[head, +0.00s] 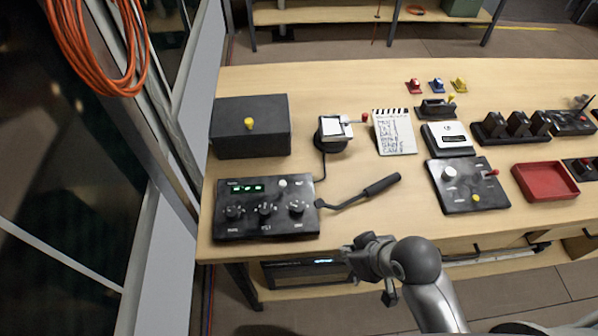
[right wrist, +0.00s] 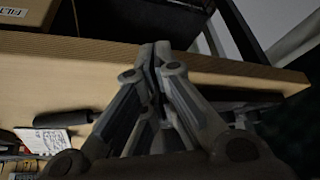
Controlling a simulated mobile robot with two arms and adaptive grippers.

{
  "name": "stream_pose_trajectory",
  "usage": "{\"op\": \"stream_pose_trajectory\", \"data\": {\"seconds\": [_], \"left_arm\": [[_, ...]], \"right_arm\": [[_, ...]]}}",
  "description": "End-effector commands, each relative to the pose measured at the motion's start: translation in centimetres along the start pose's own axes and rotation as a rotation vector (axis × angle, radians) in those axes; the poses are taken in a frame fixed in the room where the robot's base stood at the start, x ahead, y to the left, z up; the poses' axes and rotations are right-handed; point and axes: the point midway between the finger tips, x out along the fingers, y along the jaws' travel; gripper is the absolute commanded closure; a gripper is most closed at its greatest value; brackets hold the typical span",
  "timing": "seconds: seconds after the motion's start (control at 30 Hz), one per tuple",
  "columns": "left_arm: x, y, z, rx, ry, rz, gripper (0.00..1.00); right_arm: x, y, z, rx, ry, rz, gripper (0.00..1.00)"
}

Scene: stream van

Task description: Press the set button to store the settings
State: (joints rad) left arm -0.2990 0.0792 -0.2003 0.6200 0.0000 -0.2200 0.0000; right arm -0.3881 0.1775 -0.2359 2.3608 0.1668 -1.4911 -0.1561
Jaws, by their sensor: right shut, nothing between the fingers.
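A black control panel (head: 265,207) lies at the left front of the table in the head view. It has a small green-lit display (head: 246,188), a pale round button (head: 282,184) to the right of the display, and several black knobs along its lower half. The labels are too small to read surely. My right gripper (head: 352,256) is at the table's front edge, right of and nearer than the panel, apart from it. In the right wrist view the right gripper (right wrist: 156,54) is shut and empty, its tips by a wooden edge. My left gripper is out of view.
A black-handled lever (head: 372,192) lies right of the panel. Behind stand a black box with a yellow knob (head: 250,127) and a small device with a white screen (head: 333,130). Another knobbed panel (head: 467,186) and a red tray (head: 545,182) are farther right.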

Motion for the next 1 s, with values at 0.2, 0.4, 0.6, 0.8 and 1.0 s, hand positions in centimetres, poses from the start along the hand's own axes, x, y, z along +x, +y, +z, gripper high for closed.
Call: {"op": "stream_pose_trajectory", "data": {"seconds": [0.2, 0.4, 0.6, 0.8, 1.0], "left_arm": [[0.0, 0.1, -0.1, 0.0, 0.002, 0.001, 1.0], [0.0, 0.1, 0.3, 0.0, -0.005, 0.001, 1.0], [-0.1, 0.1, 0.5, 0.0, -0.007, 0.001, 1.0], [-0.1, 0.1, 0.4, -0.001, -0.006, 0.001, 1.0], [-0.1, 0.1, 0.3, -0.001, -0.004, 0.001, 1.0]], "right_arm": [[1.2, -2.2, -5.7, -0.227, 0.111, -0.096, 1.0], [1.7, -4.5, -10.6, -0.464, 0.213, -0.182, 1.0], [1.7, -6.4, -14.9, -0.705, 0.303, -0.249, 1.0], [1.4, -7.3, -18.5, -0.932, 0.374, -0.294, 1.0], [1.0, -7.0, -21.7, -1.133, 0.427, -0.317, 1.0]]}}
